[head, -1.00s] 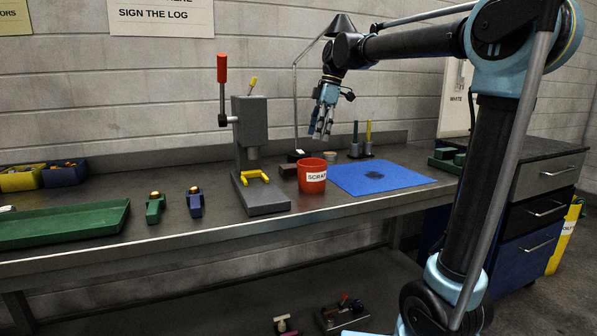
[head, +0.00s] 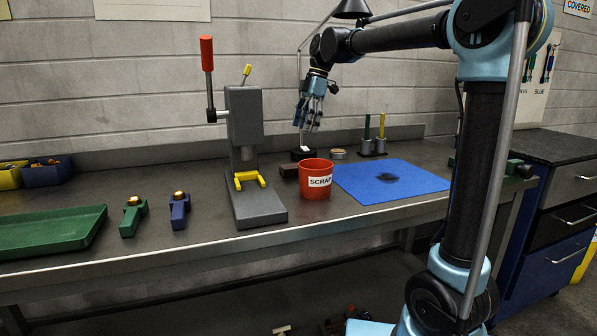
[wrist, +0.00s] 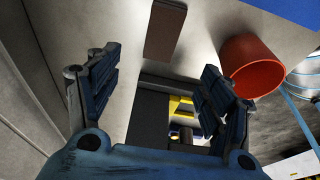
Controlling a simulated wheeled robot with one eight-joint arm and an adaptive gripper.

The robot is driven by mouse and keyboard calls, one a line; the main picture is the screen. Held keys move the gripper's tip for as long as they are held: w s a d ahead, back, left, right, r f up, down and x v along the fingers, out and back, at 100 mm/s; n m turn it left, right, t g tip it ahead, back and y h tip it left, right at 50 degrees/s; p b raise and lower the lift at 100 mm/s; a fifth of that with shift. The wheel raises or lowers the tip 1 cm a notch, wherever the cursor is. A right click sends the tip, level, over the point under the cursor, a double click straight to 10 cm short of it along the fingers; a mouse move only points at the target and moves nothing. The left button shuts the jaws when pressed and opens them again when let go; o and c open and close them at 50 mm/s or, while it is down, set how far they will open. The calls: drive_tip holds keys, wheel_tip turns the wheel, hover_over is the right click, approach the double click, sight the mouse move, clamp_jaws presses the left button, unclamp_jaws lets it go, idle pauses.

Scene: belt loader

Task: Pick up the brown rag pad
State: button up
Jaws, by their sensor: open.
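The brown rag pad (head: 289,171) is a small flat brown block on the bench, just left of and behind the red scrap cup (head: 317,180), which partly hides it in the head view. In the wrist view the pad (wrist: 164,30) lies at the top centre, beyond the fingertips, with the red cup (wrist: 252,68) to its right. My gripper (head: 307,127) hangs above the back of the bench, above and slightly right of the pad in the picture. In the wrist view my gripper (wrist: 157,70) is open and nothing is between its fingers.
A grey press (head: 246,150) with a yellow fork stands left of the pad. A blue mat (head: 415,180) with a dark smudge lies to the right. Upright tools (head: 373,146) and a lamp base (head: 302,154) are at the back. A green tray (head: 50,235) is far left.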

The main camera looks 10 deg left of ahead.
sight(297, 165)
drive_tip(key=x, duration=0.9)
drive_tip(key=d+x, duration=0.1)
drive_tip(key=x, duration=0.4)
drive_tip(key=shift+w+d+f, duration=0.1)
drive_tip(key=shift+w+f, duration=0.05)
drive_tip(key=shift+w, duration=0.05)
drive_tip(key=c, duration=1.2)
drive_tip(key=shift+c, duration=0.2)
wheel_tip(297, 165, up, 10)
drive_tip(key=shift+o, duration=1)
